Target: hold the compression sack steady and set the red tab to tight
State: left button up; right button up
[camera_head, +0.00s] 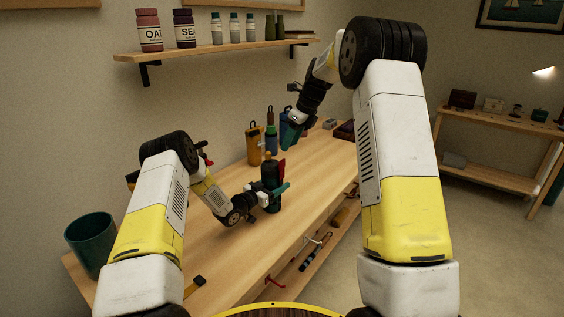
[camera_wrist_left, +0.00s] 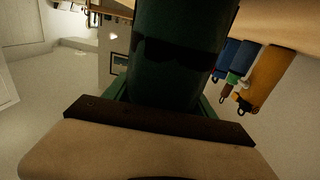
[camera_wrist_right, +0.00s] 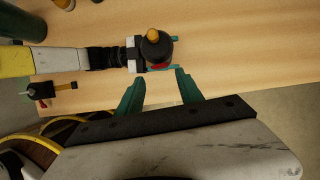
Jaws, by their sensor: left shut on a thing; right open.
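The compression sack (camera_head: 271,172) is a dark upright cylinder on the wooden bench, with an orange knob on top. The red tab (camera_head: 282,167) sits high on its right side. In the right wrist view the sack (camera_wrist_right: 158,50) shows from above, with the red tab (camera_wrist_right: 160,67) low on its near side. My left gripper (camera_head: 276,191) is shut around the sack's body; in the left wrist view the dark green sack (camera_wrist_left: 180,60) fills the space between the fingers. My right gripper (camera_head: 292,135) is open and empty, above and beyond the sack; its fingers (camera_wrist_right: 161,84) point towards the tab, apart from it.
A yellow container (camera_head: 254,148) and other bottles stand behind the sack near the wall. A dark green bin (camera_head: 91,243) is at the bench's near left end. A wall shelf (camera_head: 215,48) holds jars and bottles. The bench (camera_head: 235,258) in front of the sack is mostly clear.

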aim_at(282, 161)
jog(key=x, duration=0.9)
jog(key=shift+f, duration=0.25)
jog(key=shift+c, duration=0.4)
grip_shut()
jog(key=shift+r, duration=0.1)
dwell(0.5)
